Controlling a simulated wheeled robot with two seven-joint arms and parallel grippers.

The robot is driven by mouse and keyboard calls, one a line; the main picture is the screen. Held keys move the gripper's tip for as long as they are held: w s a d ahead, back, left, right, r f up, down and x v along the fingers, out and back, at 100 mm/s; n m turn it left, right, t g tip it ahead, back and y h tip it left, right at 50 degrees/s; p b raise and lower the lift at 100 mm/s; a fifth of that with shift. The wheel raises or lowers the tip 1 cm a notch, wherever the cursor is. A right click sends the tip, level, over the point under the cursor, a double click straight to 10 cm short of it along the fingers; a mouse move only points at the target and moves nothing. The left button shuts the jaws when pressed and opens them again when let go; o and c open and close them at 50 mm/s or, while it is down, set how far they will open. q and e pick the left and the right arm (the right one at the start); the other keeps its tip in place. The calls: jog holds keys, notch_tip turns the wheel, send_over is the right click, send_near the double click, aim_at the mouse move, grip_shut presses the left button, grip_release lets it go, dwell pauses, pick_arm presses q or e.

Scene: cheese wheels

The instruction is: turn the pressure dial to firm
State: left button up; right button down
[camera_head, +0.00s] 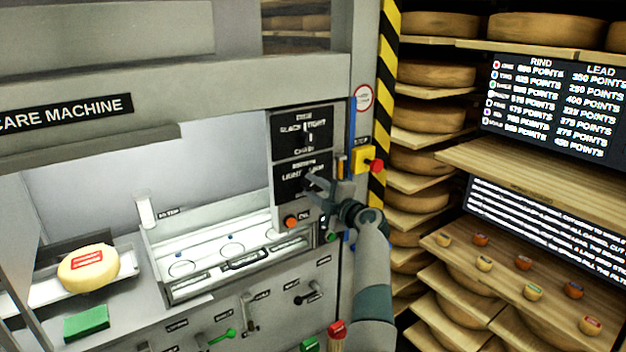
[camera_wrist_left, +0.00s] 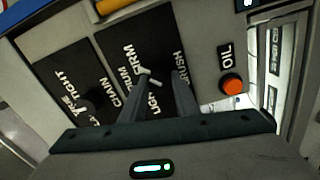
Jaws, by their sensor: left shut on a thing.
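The pressure dial is on the lower black plate (camera_head: 300,172) of the machine's control panel, with LIGHT and FIRM lettering. In the left wrist view its small pale pointer (camera_wrist_left: 150,77) shows at my fingertips, near the FIRM and LIGHT words; its exact setting is unclear. My left gripper (camera_head: 312,184) reaches the plate from the lower right and covers part of it. In the wrist view the left gripper's fingers (camera_wrist_left: 164,82) are at the dial, shut on it. The dial's body is largely hidden by the fingers. My right gripper is not in view.
Above is a black chain plate (camera_head: 302,130) marked SLACK and TIGHT. An orange oil button (camera_head: 291,221) sits just below the dial; a red stop button (camera_head: 376,166) is close right. A cheese wheel (camera_head: 88,268) lies on the left tray. Cheese shelves stand right.

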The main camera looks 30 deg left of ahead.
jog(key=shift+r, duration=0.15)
pick_arm(q)
jog(key=o, duration=1)
